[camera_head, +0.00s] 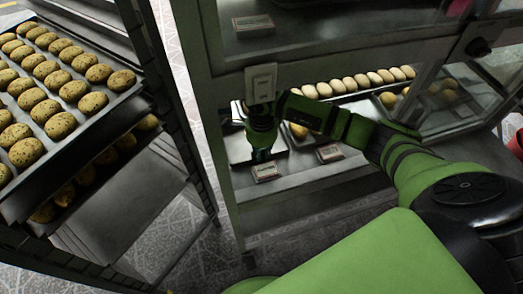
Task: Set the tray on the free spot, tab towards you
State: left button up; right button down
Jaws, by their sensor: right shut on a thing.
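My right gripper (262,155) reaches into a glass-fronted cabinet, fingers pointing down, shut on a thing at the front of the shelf. The thing looks like a flat pale tray (238,149), but my fingers and wrist hide the grip and any tab. I cannot tell whether the tray rests fully on the shelf. To its right on the same shelf, a tray of pale round buns (345,85) stands further back. Small label cards (265,172) and (330,153) stand along the shelf's front edge. My left gripper is not in view.
A rack with trays of seeded buns (60,125) stands at the left, close to the cabinet. A cabinet post (215,130) is just left of my gripper. A glass panel (465,105) is at the right. Tiled floor (185,240) shows between rack and cabinet.

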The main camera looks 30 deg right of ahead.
jog(key=c, duration=1.3)
grip_release()
jog(key=shift+o, duration=0.2)
notch_tip(320, 180, up, 8)
jog(key=shift+f, duration=0.1)
